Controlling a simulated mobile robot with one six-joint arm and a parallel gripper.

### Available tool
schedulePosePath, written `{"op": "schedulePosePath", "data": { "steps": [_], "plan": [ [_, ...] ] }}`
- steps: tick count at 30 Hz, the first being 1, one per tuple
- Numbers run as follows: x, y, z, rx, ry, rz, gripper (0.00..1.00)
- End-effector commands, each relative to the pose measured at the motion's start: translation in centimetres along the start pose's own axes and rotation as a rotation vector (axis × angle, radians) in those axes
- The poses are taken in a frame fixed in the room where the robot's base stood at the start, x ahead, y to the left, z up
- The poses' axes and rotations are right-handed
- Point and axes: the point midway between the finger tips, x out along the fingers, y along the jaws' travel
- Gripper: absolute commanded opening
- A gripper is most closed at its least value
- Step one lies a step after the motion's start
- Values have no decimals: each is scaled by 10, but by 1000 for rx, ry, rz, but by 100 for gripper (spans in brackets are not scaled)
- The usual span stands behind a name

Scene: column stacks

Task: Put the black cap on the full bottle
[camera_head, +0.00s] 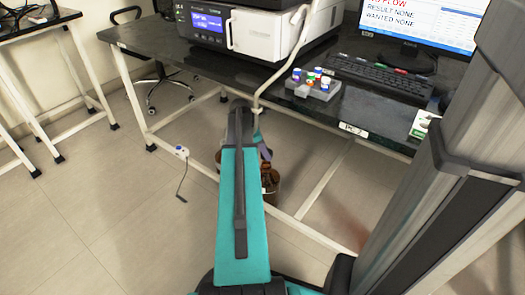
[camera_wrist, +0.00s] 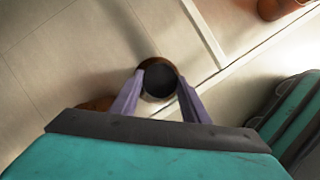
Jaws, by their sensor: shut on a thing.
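My gripper (camera_wrist: 159,88) has its two purple fingers closed on the round black cap (camera_wrist: 159,79) in the wrist view. A brown bottle (camera_wrist: 154,61) shows as a rim just behind the cap; I cannot tell whether cap and bottle touch. Another brown shape (camera_wrist: 95,103) shows to the left, partly hidden by my gripper. In the head view, brown bottles (camera_head: 270,178) stand low beneath the table, mostly hidden by my teal arm. The cap cannot be made out there. I cannot tell which bottle is full.
A dark table (camera_head: 160,40) carries an instrument (camera_head: 208,30), a grey rack with coloured vials (camera_head: 314,88), a keyboard (camera_head: 380,75) and a monitor (camera_head: 425,20). White table rails (camera_head: 322,185) run near the bottles. A reddish-brown object (camera_wrist: 278,8) lies at the wrist view's top right. Floor at left is mostly clear.

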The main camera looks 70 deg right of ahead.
Motion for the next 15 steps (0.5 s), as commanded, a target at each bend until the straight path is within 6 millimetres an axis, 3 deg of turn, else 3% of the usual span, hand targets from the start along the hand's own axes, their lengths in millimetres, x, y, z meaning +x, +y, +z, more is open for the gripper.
{"op": "schedulePosePath", "data": {
  "steps": [15],
  "plan": [
    [14,0,-10,-4,0,2,21]
  ]
}}
